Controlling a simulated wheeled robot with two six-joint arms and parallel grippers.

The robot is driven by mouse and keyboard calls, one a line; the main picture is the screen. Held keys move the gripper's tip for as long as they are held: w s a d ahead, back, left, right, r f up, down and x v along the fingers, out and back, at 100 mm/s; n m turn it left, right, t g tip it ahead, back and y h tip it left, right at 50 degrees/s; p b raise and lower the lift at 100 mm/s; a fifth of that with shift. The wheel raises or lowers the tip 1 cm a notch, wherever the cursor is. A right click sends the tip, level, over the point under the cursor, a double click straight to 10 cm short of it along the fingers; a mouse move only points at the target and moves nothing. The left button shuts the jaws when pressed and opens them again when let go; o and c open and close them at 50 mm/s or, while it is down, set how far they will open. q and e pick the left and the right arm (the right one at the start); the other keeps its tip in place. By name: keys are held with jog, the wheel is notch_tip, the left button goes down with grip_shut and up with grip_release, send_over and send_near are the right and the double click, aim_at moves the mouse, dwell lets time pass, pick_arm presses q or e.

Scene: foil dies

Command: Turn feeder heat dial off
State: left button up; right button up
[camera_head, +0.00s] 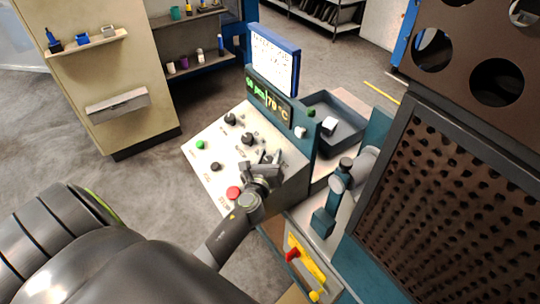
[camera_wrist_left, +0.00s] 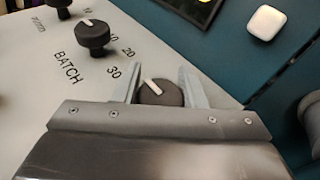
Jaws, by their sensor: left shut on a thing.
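The sloped white control panel (camera_head: 212,147) of the feeder carries several black dials. My left gripper (camera_head: 267,160) is over the right side of the panel. In the left wrist view its two fingers stand on either side of a black dial (camera_wrist_left: 160,94) with a white pointer mark, and are shut on it. The pointer leans to the upper left. This dial's label is hidden behind the gripper. Another dial (camera_wrist_left: 93,35), beside the word BATCH and the numbers 10, 20 and 30, stands free. The display (camera_head: 268,98) appears to read 60 rpm and 70 °C. My right gripper is not in view.
A red button (camera_head: 234,193) sits close to my left gripper, and a green button (camera_head: 200,145) is at the panel's left. A grey bin (camera_head: 338,114) stands behind the panel. A dark perforated guard (camera_head: 440,200) fills the right side.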

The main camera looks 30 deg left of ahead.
pick_arm(q)
jog(key=shift+f+n+y, duration=0.1)
jog(key=shift+n+y, duration=0.2)
jog(key=shift+y, duration=0.1)
jog(key=o, duration=1)
jog(key=shift+s+a, duration=0.1)
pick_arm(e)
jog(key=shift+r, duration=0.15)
